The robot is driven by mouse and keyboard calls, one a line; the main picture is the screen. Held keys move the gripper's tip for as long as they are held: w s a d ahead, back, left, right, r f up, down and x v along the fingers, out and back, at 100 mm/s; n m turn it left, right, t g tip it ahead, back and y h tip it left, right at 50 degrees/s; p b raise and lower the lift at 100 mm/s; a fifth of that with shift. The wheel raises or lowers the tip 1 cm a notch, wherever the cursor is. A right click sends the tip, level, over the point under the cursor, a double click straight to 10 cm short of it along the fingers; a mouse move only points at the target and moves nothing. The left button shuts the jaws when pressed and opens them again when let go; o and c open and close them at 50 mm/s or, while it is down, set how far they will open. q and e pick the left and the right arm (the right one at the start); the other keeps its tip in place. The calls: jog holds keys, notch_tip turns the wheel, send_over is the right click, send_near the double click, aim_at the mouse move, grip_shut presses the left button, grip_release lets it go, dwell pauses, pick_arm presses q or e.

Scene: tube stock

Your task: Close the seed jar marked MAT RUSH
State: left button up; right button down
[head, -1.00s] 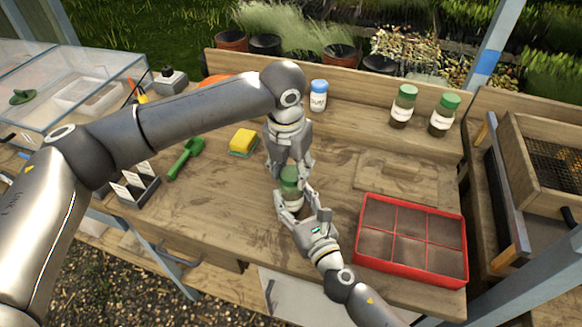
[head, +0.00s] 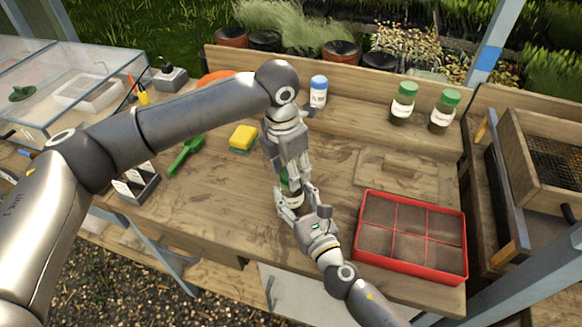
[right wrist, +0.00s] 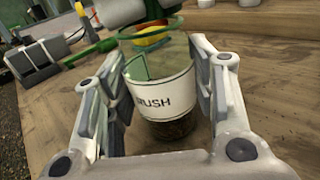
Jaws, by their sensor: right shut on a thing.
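The seed jar (right wrist: 165,95) is clear glass with dark seed at the bottom. Its white label reads RUSH in the right wrist view; the rest of the label is hidden. My right gripper (head: 293,207) is shut around its body on the worktop. My left gripper (head: 291,180) points down directly over the jar in the head view. A bit of green (head: 284,180) shows at its fingertips, but whether they grip a lid or are apart is hidden.
A red seed tray (head: 411,262) is to the right. Two green-lidded jars (head: 403,103) (head: 444,110) and a blue-capped bottle (head: 318,92) stand on the back shelf. A yellow sponge (head: 243,137) and green scoop (head: 187,156) lie to the left.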

pick_arm(q)
jog(key=shift+m, duration=0.6)
jog(key=o, duration=0.7)
jog(key=shift+c, duration=0.2)
jog(key=shift+r, duration=0.1)
jog(key=shift+r, duration=2.15)
jog(key=shift+c, duration=0.4)
